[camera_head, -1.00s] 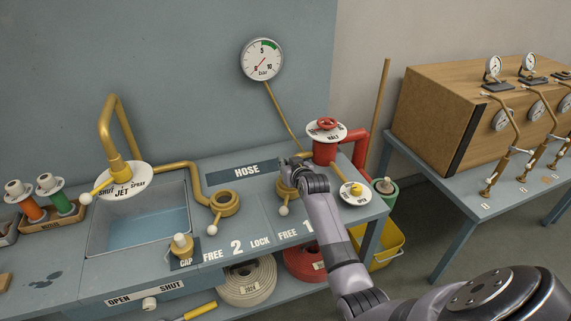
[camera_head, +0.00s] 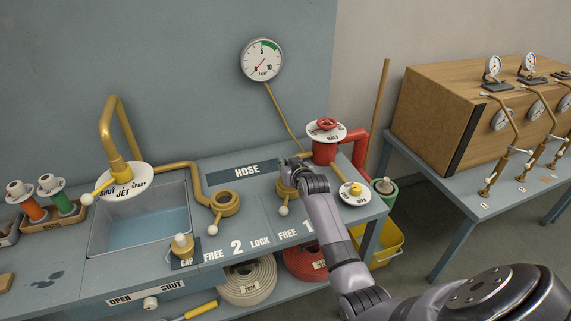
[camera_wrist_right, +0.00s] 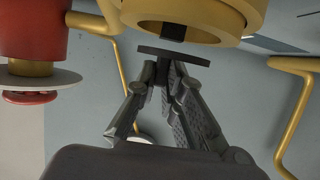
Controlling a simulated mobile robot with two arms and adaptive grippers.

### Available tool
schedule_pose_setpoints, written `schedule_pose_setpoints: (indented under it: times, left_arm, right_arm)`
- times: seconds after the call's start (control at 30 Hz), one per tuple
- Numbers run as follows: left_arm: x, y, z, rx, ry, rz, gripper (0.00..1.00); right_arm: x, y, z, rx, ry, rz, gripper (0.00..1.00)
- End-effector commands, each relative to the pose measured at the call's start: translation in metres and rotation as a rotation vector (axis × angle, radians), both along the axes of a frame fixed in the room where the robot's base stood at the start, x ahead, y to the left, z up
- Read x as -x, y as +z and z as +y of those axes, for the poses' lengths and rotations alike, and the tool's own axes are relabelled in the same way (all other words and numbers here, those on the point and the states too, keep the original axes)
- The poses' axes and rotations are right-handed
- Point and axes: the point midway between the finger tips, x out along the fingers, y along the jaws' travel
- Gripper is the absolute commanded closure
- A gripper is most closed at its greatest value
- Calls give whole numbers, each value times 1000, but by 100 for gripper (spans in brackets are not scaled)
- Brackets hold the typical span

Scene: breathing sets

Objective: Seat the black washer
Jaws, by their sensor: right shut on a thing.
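My right gripper (camera_wrist_right: 165,85) is shut on the black washer (camera_wrist_right: 172,55), a thin dark disc seen nearly edge-on at the fingertips in the right wrist view. The washer is close to the open mouth of a brass coupling (camera_wrist_right: 190,15); a small gap seems to show between them. In the head view my right gripper (camera_head: 293,162) is at the brass coupling (camera_head: 286,188) of position 1, right of the HOSE label. The washer is hidden there by the gripper. My left gripper is not in view.
A second brass coupling (camera_head: 225,203) stands at position 2. The red hydrant valve (camera_head: 326,145) and a white dial with a yellow knob (camera_head: 355,192) are close to my right arm. A sink (camera_head: 140,220) with a brass pipe is on the left.

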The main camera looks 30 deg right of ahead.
Motion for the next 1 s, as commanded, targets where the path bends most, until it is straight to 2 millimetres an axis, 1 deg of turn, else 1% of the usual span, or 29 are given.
schedule_pose_setpoints:
  times: [0.27,1.0]
  left_arm:
    - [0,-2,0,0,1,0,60]
    - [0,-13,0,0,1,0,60]
  right_arm:
    - [0,-2,0,0,0,0,100]
    - [0,-21,0,-1,0,-1,100]
